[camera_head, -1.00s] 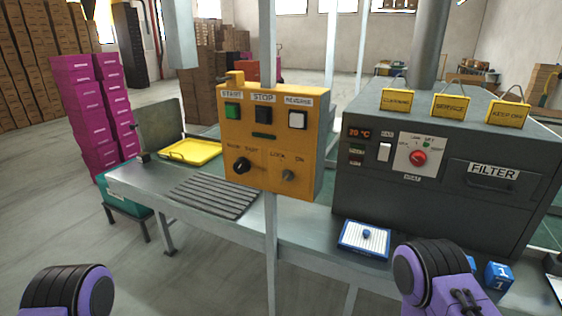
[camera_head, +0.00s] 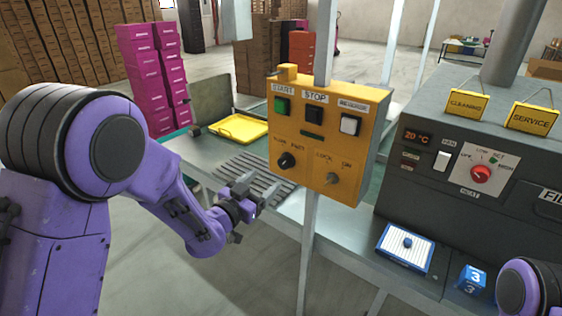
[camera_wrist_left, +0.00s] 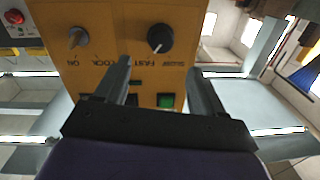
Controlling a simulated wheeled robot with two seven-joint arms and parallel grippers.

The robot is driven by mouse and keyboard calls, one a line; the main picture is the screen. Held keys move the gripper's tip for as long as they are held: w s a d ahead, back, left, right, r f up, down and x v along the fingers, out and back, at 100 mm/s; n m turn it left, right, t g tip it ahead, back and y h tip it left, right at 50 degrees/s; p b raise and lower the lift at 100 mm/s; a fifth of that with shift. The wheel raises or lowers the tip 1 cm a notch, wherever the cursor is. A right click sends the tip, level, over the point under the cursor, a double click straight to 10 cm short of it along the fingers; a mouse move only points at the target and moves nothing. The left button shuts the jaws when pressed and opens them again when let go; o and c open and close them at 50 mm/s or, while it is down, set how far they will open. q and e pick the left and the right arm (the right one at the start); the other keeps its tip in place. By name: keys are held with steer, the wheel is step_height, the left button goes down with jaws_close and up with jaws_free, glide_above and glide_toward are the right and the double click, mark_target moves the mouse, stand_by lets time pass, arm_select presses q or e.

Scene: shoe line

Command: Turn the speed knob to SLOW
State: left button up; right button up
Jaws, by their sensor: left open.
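The yellow control box (camera_head: 318,140) carries a black speed knob (camera_head: 286,160) at its lower left, with the SLOW and FAST labels just above it. In the left wrist view, which is upside down, the knob (camera_wrist_left: 160,38) lies ahead, roughly between the two fingers. My right gripper is out of view; only part of that arm shows.
The box also has START, STOP and white buttons and a LOCK/ON key switch (camera_head: 332,179). A post (camera_head: 309,245) stands under it. A yellow tray (camera_head: 239,128) and slatted rollers lie behind left. A grey heater machine (camera_head: 432,195) stands right, with a blue-framed pad (camera_head: 390,252) before it.

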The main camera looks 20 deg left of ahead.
mark_target(283, 165)
arm_select(q)
steer(key=p+x, duration=0.3)
steer(key=x, duration=0.6)
steer(key=shift+w+f, duration=0.2)
steer(key=shift+w, duration=0.25)
steer(key=c, duration=1.1)
